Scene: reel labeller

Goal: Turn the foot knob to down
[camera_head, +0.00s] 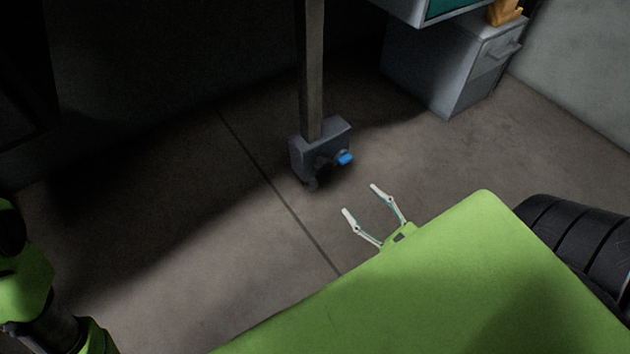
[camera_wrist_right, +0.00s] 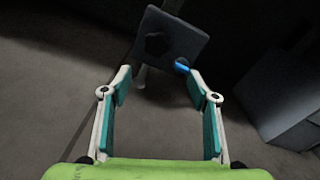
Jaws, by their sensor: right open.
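The foot is a dark grey block (camera_head: 321,150) at the bottom of an upright post (camera_head: 312,75), on the floor in the middle of the head view. Its knob (camera_head: 345,158) shows a blue end on the block's right side. In the right wrist view the block (camera_wrist_right: 175,38) is ahead, with a blue part (camera_wrist_right: 182,66) beside the right fingertip. My right gripper (camera_head: 360,199) is open and empty, pointing at the block, apart from it in the head view. It also shows in the right wrist view (camera_wrist_right: 160,74). My left gripper is not in view.
A grey drawer cabinet (camera_head: 440,72) stands behind and right of the post. A floor seam (camera_head: 270,183) runs past the foot. The floor around the foot is bare. Much of the back left is in deep shadow.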

